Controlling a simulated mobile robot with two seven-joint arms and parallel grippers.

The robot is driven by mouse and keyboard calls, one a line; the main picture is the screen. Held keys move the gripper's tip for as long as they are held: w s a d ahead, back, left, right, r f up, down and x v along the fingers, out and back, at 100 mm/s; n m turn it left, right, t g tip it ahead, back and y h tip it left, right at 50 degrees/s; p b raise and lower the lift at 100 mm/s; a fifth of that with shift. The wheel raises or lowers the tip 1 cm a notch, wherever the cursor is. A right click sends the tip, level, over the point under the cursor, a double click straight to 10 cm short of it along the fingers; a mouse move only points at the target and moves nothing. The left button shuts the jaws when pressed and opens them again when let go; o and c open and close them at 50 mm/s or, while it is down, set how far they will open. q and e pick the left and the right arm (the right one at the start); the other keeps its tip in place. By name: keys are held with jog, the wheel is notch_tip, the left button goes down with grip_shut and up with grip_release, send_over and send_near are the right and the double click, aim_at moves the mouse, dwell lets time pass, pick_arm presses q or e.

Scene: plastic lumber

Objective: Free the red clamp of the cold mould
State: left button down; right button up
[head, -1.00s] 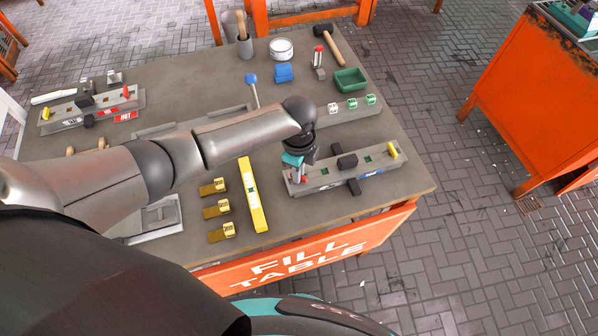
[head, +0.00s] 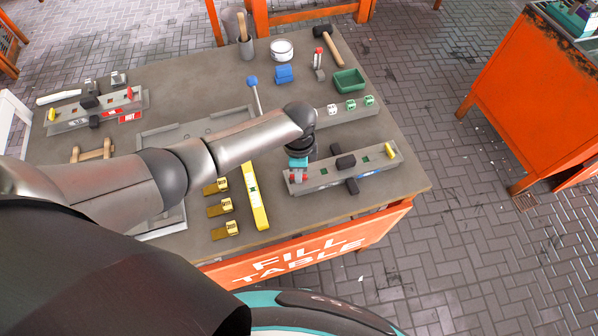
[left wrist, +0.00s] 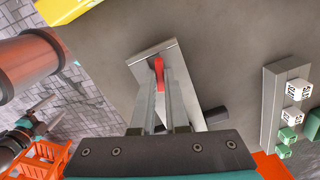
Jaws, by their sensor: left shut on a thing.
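The cold mould (head: 325,177) is a long grey block at the front right of the table, with dark blocks at its middle and a yellow clamp (head: 390,151) at its right end. Its red clamp (head: 304,177) is at the left end, partly hidden by my left gripper (head: 298,177). In the left wrist view the red clamp's lever (left wrist: 159,72) shows between the two fingers of my left gripper (left wrist: 162,88), which is shut on it. My right gripper (left wrist: 50,113) shows small at the left of that view, fingers apart and empty, away from the mould.
A yellow bar (head: 254,196) and several brass-coloured pieces (head: 220,207) lie left of the mould. White and green cubes (head: 351,104) stand on a grey strip behind it. A green tray (head: 349,80) and mallet (head: 328,42) are farther back. The hot mould (head: 70,124) is at far left.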

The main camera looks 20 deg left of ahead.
pick_arm(q)
jog(key=shift+s, duration=0.1)
jog(key=shift+n+p, duration=0.75)
jog(key=shift+n, duration=1.25)
jog(key=c, duration=0.8)
grip_release()
jog(key=shift+o, duration=0.2)
jog(key=shift+r+p, duration=0.1)
jog(key=shift+p, duration=0.25)
